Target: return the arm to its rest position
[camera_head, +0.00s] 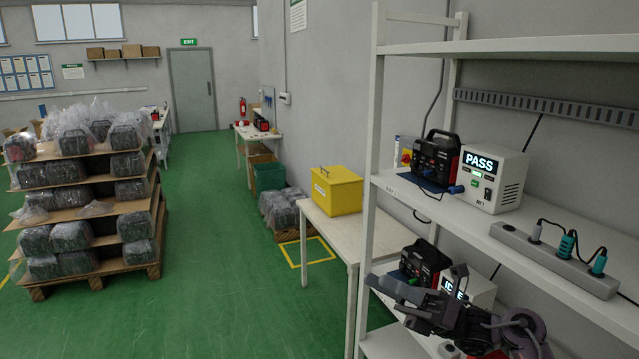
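My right gripper (418,277) is at the bottom right, in front of the lower shelf level of the white rack. Its dark arm comes in from the bottom edge. Its two fingers stand spread apart, and I see nothing between them. Behind it are a black and red power unit (425,262) and a white tester (478,290) with a partly hidden "IDLE" screen. My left gripper is not in view.
The white rack's upper shelf (455,212) holds another power unit (434,157), a tester reading "PASS" (491,178) and a grey power strip (553,259) with plugs. A table with a yellow box (337,190) stands beside the rack. Green floor (215,250) is clear toward the loaded pallet (95,281).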

